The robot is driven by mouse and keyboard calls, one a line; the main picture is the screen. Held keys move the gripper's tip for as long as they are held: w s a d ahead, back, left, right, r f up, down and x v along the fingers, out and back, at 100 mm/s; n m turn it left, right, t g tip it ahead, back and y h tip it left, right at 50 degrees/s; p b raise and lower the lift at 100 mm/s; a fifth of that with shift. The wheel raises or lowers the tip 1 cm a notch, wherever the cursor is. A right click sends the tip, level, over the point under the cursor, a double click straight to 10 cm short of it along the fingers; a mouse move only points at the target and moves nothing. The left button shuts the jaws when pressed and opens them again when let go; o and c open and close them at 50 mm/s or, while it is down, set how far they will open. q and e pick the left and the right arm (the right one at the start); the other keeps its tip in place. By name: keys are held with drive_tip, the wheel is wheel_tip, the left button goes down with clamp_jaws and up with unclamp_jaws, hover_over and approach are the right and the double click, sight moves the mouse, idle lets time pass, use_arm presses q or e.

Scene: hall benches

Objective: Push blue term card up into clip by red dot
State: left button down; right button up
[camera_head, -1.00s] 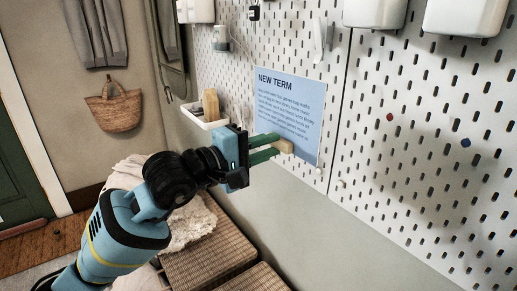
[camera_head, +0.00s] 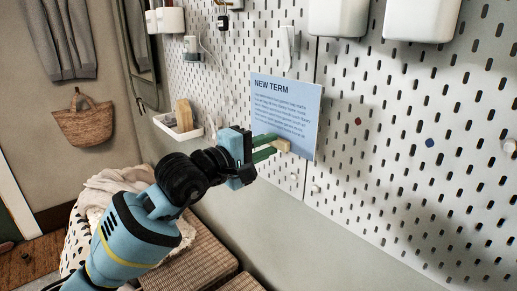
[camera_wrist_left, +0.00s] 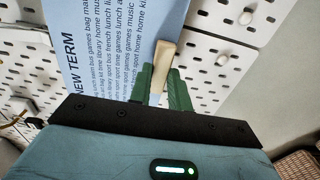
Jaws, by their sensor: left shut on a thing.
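The blue term card (camera_head: 285,105), headed "NEW TERM", stands upright in front of the pegboard, across the panel seam. My left gripper (camera_head: 277,147) is shut on a pale wooden-looking piece at the card's lower part. The left wrist view shows this piece (camera_wrist_left: 163,66) between the green fingers, with the card (camera_wrist_left: 105,45) beside it. The red dot (camera_head: 358,121) is on the board just right of the card. A white clip-like holder (camera_head: 286,48) hangs above the card; I cannot tell whether it is the clip. My right gripper is not in view.
White bins (camera_head: 338,16) hang above the card and to the right. A blue dot (camera_head: 429,143) lies right of the red one. A white tray with a brush (camera_head: 178,127) is at left. A woven bench (camera_head: 200,248) stands below.

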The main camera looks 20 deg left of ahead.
use_arm(q)
drive_tip(key=shift+w+d, duration=0.25)
drive_tip(key=shift+w, duration=0.15)
drive_tip(key=shift+w+d, duration=0.2)
drive_tip(key=shift+w, duration=0.05)
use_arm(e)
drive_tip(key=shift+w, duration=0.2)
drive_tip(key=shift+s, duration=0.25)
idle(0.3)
use_arm(q)
drive_tip(key=shift+r, duration=0.15)
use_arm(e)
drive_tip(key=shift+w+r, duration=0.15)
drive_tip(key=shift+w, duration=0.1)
use_arm(q)
drive_tip(key=shift+r+p, duration=0.3)
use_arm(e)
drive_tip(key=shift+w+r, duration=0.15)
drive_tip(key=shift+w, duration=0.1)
use_arm(q)
drive_tip(key=shift+r, duration=0.1)
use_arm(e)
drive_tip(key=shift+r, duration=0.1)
